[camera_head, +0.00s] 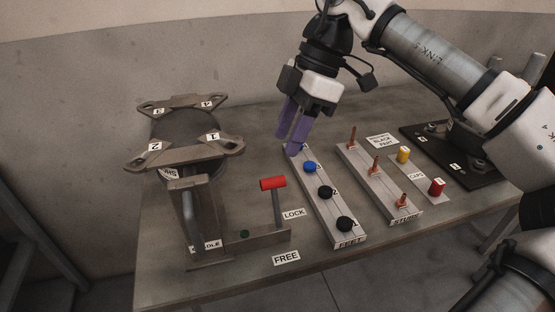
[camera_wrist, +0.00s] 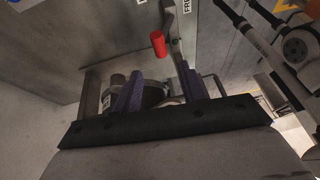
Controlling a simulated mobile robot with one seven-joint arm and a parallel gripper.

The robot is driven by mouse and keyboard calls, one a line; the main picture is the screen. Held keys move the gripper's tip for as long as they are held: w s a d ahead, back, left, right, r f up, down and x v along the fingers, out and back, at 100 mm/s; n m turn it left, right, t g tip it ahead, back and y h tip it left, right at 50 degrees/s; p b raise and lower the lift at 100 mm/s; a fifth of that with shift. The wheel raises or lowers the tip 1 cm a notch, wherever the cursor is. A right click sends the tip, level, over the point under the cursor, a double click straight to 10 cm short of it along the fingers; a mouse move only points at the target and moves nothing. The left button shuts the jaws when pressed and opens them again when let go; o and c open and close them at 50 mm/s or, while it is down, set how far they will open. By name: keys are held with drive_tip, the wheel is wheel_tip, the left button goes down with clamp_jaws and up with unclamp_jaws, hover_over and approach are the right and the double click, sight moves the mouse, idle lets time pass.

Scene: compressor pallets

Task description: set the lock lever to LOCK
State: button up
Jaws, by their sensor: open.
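The lock lever has a red grip (camera_head: 273,183) on a grey upright arm, standing right of the compressor fixture. A LOCK label (camera_head: 293,214) lies to its right and a FREE label (camera_head: 286,258) lies nearer the table's front. The lever leans slightly, with its grip left of the LOCK label. My gripper (camera_head: 292,148) is open and empty, fingers pointing down above the far end of the feet rack, up and right of the lever. In the wrist view the red grip (camera_wrist: 158,44) shows beyond and above my purple fingers (camera_wrist: 165,92), apart from them.
The feet rack (camera_head: 342,238) holds blue and black feet. The stubs rack (camera_head: 403,216) and two caps, yellow (camera_head: 403,155) and red (camera_head: 437,187), stand farther right. The compressor (camera_head: 190,130) sits in its fixture at left.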

drive_tip(key=shift+v, duration=1.5)
